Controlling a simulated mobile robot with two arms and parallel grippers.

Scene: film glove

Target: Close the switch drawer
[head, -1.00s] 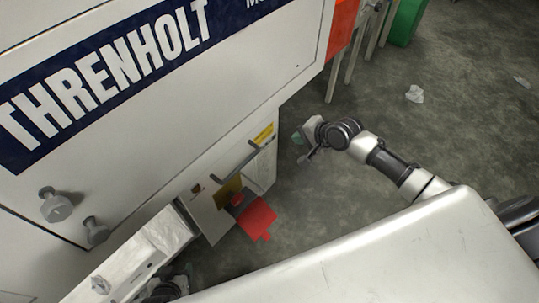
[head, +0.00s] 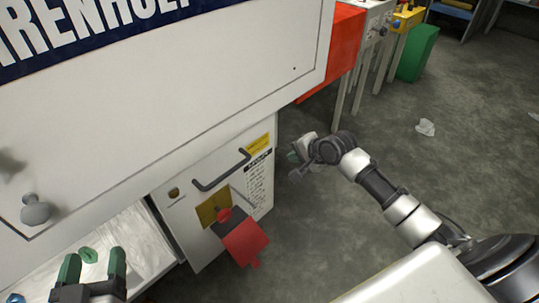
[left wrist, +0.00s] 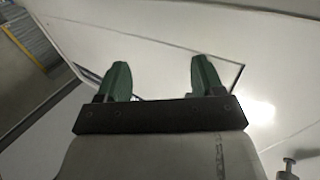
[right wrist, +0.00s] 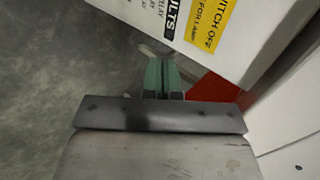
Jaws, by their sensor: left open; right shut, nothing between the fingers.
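The switch drawer (head: 185,215) is a pale box standing out from under the machine's big white panel. Its front has a dark bar handle (head: 222,180), a yellow label, and a red knob with a red tag (head: 245,241) hanging from it. Its labelled end also shows in the right wrist view (right wrist: 185,12). My right gripper (head: 295,165) is shut and empty, beyond the drawer's labelled end and apart from the handle. It shows in the right wrist view (right wrist: 163,75). My left gripper (head: 94,258) is open above a white surface left of the drawer; its fingers show in the left wrist view (left wrist: 160,80).
The white machine panel (head: 170,95) overhangs the drawer, with a grey knob (head: 36,209) at its left. A red panel (head: 340,45), grey legs and a green bin (head: 418,53) stand behind.

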